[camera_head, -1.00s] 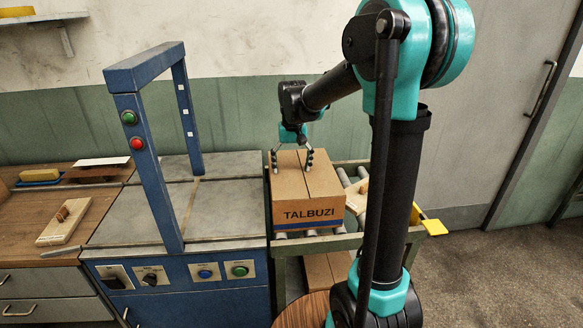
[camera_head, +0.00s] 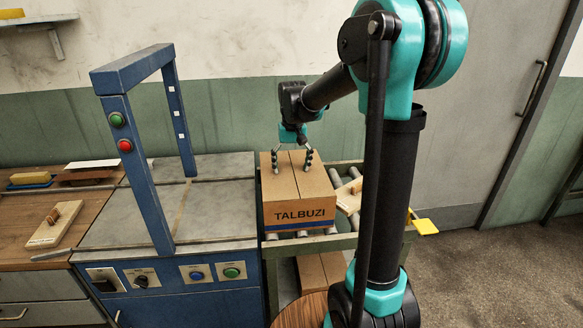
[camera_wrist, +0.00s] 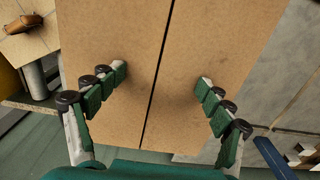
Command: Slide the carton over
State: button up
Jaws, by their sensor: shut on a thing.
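The brown carton (camera_head: 299,213), with TALBUZI printed on its front above a blue stripe, sits upright on the roller stand (camera_head: 335,241), right beside the blue machine's table. My gripper (camera_head: 291,161) points down at the carton's top, near its back half. In the wrist view the fingers of my gripper (camera_wrist: 163,78) are spread apart over the brown top (camera_wrist: 195,55), one on each side of the dark centre seam. They are shut on the carton; the exact contact at the fingertips is hard to make out.
The blue machine (camera_head: 165,279) has a flat grey table (camera_head: 220,205) left of the carton and a blue arch (camera_head: 137,150) standing over it. A wooden bench (camera_head: 25,218) is further left. Another carton (camera_head: 318,270) lies below the rollers. A yellow piece (camera_head: 424,226) juts out at right.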

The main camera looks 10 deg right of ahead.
jog(key=shift+o, duration=0.2)
jog(key=shift+d+f, duration=0.2)
jog(key=shift+d, duration=0.85)
jog(key=o, duration=1.8)
jog(key=shift+w, duration=0.1)
jog(key=shift+a+r, duration=0.1)
jog(key=shift+r, duration=0.25)
notch_tip(320, 180, up, 11)
jog(key=shift+r, duration=0.2)
